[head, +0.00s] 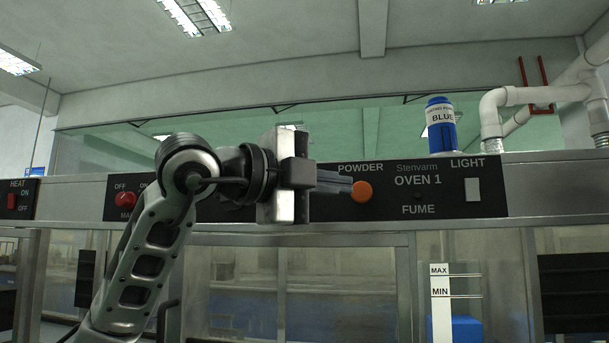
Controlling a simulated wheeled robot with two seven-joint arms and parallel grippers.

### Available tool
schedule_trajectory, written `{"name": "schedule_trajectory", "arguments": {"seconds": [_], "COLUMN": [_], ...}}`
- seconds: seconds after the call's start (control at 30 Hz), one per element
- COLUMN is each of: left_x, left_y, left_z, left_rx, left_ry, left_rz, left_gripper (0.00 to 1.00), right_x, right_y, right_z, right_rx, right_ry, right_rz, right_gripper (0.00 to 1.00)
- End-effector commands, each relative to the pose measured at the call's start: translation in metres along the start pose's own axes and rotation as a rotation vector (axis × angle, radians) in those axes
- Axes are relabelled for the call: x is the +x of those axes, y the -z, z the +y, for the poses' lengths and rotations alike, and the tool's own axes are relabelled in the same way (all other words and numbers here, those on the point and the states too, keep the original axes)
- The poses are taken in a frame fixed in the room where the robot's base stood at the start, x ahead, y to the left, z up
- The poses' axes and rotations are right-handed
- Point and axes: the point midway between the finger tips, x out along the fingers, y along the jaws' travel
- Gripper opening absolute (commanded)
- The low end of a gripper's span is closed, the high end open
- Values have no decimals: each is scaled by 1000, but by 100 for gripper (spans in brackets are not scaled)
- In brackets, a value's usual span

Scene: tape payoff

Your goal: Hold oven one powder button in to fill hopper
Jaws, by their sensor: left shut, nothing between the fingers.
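The orange round button (362,192) sits under the word POWDER on the black OVEN 1 panel (440,200). My left gripper (346,185) is shut and empty, its fingertips pointing right at the button's left edge. I cannot tell whether the tips touch the button or how far in it is. A gauge strip (441,310) marked MAX and MIN stands behind the glass at the lower right. Blue material (467,328) shows beside it, with its top below the MIN line. My right gripper is out of view.
A blue bottle (440,132) labelled BLUE stands on the ledge above the panel. White pipes (540,96) are at the right. A white LIGHT switch (473,190) is right of the button. A red knob (124,199) and HEAT switch (11,201) are at the left.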

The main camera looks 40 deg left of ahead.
Motion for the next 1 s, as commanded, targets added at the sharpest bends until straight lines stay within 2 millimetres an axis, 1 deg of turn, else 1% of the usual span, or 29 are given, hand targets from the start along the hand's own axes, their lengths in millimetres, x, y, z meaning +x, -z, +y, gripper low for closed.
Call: {"name": "schedule_trajectory", "arguments": {"seconds": [0.03, 0.1, 0.2, 0.3, 0.5, 0.83, 1.0], "left_x": [12, 26, 36, 44, 52, 52, 65], "left_y": [0, 0, -14, -22, -29, -30, -42], "left_z": [-1, -1, -1, -1, 0, 0, 1], "left_rx": [-2, -1, -4, -4, -2, -2, -5], "left_ry": [-4, -4, -3, -3, -2, -1, -2], "left_rz": [1, 2, -3, -2, -1, 0, 1], "left_gripper": [0, 0, 0, 0, 0, 0, 0], "right_x": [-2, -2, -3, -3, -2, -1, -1], "right_y": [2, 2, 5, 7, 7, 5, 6], "right_z": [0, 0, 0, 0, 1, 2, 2], "right_rx": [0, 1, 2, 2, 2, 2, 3], "right_ry": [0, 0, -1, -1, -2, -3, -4], "right_rz": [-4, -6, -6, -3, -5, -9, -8], "right_gripper": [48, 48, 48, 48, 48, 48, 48]}}
